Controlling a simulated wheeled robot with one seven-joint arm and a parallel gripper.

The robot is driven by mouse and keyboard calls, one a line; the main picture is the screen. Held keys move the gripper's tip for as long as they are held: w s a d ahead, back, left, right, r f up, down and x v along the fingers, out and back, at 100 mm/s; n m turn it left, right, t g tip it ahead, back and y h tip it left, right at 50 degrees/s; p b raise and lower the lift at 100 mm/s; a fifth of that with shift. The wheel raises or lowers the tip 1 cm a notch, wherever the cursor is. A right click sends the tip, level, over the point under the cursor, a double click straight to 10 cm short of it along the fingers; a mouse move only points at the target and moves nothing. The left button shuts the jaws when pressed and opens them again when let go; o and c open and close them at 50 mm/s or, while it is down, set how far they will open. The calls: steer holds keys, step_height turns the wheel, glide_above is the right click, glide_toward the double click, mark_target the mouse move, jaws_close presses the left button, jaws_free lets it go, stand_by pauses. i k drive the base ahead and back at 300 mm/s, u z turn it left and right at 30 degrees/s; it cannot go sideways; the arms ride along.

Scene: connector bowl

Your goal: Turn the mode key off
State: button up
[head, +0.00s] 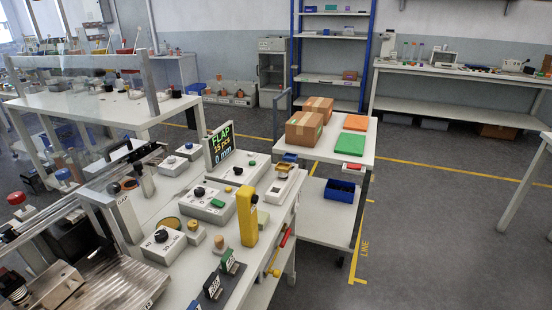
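No part I can surely call the mode key stands out. Several light grey control boxes with dark knobs stand on the white bench (180,293). One is a box with a dial marked 40 (165,252), at the near side. Another box with a black knob (210,208) and a green part on it stands behind it. A third box with a small knob (173,167) is farther back, near a dark display (220,146) reading FLAP, 15 pcs, 0 mm. Any key or small labels are too small to read. My gripper is not in view.
A yellow upright post (247,216) stands at the bench's right edge. A metal machine (75,290) fills the near left. A white cart (322,152) with cardboard boxes (305,127) and a blue bin (340,190) stands beyond. The floor (430,220) at right is clear.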

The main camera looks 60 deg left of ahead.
mark_target(239, 171)
steer(key=u, duration=0.05)
steer(key=i, duration=2)
steer(key=u, duration=3.8)
steer(key=i, duration=1.05)
steer(key=z, duration=0.1)
